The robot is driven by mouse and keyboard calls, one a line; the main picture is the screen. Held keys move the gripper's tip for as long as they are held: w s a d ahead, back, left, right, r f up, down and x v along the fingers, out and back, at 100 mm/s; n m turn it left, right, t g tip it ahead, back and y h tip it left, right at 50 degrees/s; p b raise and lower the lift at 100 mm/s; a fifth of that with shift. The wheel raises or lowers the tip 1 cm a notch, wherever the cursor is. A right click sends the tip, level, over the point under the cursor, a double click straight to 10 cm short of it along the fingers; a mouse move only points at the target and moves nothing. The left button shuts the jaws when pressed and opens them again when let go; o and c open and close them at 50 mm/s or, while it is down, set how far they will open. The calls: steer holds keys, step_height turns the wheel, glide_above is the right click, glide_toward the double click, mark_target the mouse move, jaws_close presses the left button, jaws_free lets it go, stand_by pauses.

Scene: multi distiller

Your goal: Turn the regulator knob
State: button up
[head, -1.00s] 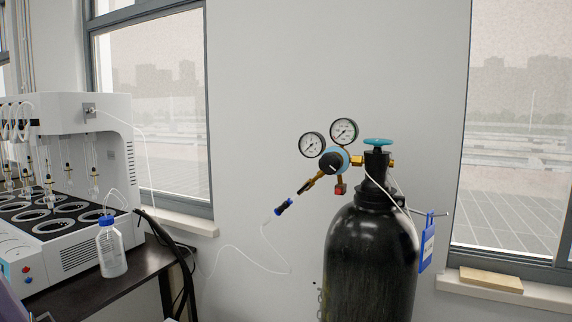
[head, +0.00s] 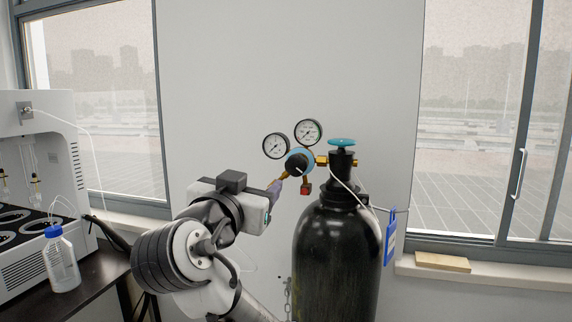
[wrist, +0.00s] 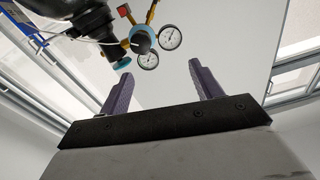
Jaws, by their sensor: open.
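The regulator knob (head: 297,162) is a dark round knob on a blue-rimmed body, fixed to the gas cylinder's valve. In the wrist view the knob (wrist: 143,43) shows beyond my fingertips, above the gap between them. My gripper (wrist: 165,88) is open with its two purple fingers spread and nothing between them. In the head view my gripper (head: 274,188) is at the lower left of the knob, with its fingers partly hidden. I see no contact with the knob in the wrist view.
Two gauges (head: 276,146) (head: 308,132) sit above the knob. The black cylinder (head: 336,250) stands below, with a teal valve wheel (head: 342,142) on top. A white distiller (head: 45,170) and a blue-capped bottle (head: 61,262) are at the left. Bare wall is behind.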

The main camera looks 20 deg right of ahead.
mark_target(294, 167)
steer(key=shift+m+g+h, duration=0.4)
steer(key=shift+m+g, duration=0.2)
steer(key=shift+g, duration=0.1)
steer(key=p+x, duration=0.1)
steer(key=x, duration=0.3)
steer(key=s+d+p+x, duration=0.1)
steer(key=x, duration=0.3)
steer(key=d+p+x, duration=0.1)
steer(key=p+x, duration=0.1)
steer(key=x, duration=0.3)
steer(key=shift+s, duration=0.4)
steer(key=shift+x, duration=0.8)
steer(key=shift+f, duration=0.15)
steer(key=shift+c, duration=0.3)
steer(key=c, duration=0.9)
